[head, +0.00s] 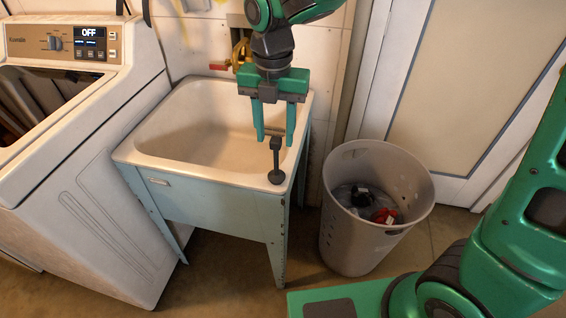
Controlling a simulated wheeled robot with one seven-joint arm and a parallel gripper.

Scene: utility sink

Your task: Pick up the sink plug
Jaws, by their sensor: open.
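The sink plug (276,176) is dark, with a round lower end, a thin upright stem and a blocky top. It appears at the front right corner of the utility sink (152,165), on or just above the rim. My gripper (275,140) points down over that corner, with its two green fingers apart. The plug's top shows between or just in front of the fingertips. I cannot tell whether either finger touches it.
A washing machine (95,190) stands left of the sink. A grey perforated bin (350,235) holding dark and red items stands to the right. A red-handled tap (219,67) is on the back wall. A pale door (480,75) is behind the bin.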

